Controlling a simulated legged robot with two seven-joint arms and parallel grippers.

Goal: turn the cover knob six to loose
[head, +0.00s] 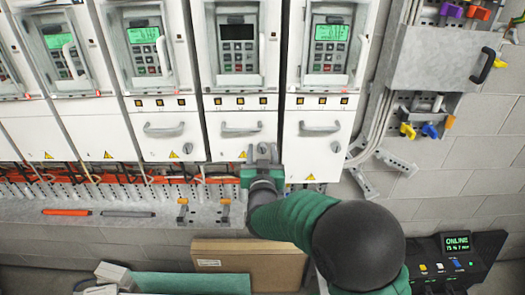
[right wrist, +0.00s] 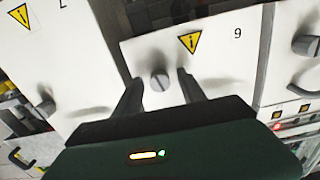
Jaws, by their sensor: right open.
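Cover knob six (right wrist: 160,79) is a round grey knob with a slot across its face, on a white cover (right wrist: 215,65). The wrist picture is upside down, so the cover's 6 looks like a 9. My right gripper (right wrist: 160,88) is open, with one dark fingertip on each side of the knob. A small gap shows beside the knob, and I see no grip on it. In the head view my right gripper (head: 262,158) is at the lower right of the cover with the dark screen, below its bar handle (head: 241,130). My left gripper is not in view.
Neighbouring white covers have similar knobs (head: 187,148) and bar handles. Orange and grey cables run below them, above a ledge (head: 110,205) with an orange tool (head: 67,212). A cardboard box (head: 245,262) stands low down. A grey wall box (head: 440,60) is at right.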

